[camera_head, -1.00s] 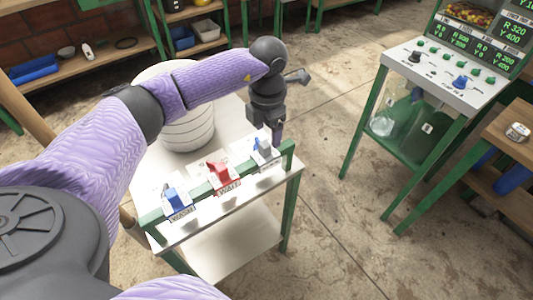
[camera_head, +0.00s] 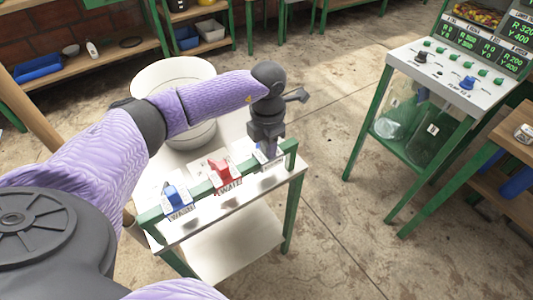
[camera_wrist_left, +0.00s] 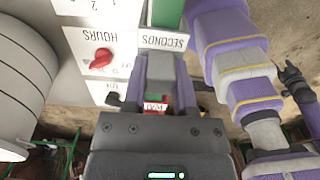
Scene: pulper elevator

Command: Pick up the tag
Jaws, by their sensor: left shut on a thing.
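My left gripper (camera_head: 268,145) is at the right end of the green rail on the white table, over the third tag (camera_head: 259,152). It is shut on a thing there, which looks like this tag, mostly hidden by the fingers. In the left wrist view a grey piece (camera_wrist_left: 160,70) shows between the fingers, with a small red and white label (camera_wrist_left: 155,106) below it. A blue tag marked WASH (camera_head: 176,197) and a red tag marked WAIT (camera_head: 222,173) sit on the rail to the left. A dark shape at the wrist view's right edge may be my right gripper.
A large white ribbed tub (camera_head: 175,75) stands behind the rail. The wrist view shows a red knob (camera_wrist_left: 103,58) on a white panel marked HOURS. A control stand (camera_head: 455,75) and a wooden table (camera_head: 515,130) are at the right. The floor between is clear.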

